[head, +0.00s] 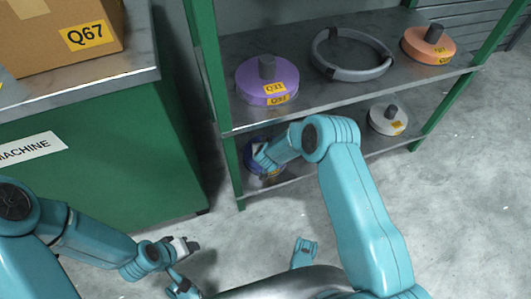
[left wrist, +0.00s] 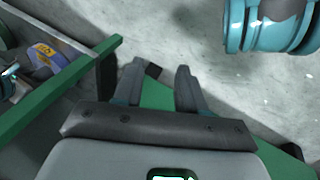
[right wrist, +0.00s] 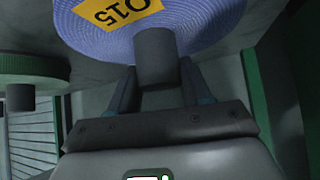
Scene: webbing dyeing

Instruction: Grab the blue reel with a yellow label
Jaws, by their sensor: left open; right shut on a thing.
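The blue reel (head: 262,172) is on the lower shelf of the green rack, mostly hidden by my right gripper (head: 262,156) in the head view. In the right wrist view the blue reel (right wrist: 165,25) shows its yellow label reading Q15 (right wrist: 118,8) and its dark hub. My right gripper (right wrist: 156,92) is shut on that hub, one finger on each side. The reel and its yellow label also show in the left wrist view (left wrist: 62,57). My left gripper (head: 188,246) is open and empty, low over the floor beside the rack; its spread fingers show in the left wrist view (left wrist: 160,75).
The upper shelf (head: 310,95) holds a purple reel (head: 265,84), a grey ring (head: 350,72) and an orange reel (head: 430,47). A pale reel (head: 388,120) is on the lower shelf. A green machine (head: 100,150) with a cardboard box (head: 60,35) stands left. Floor at right is clear.

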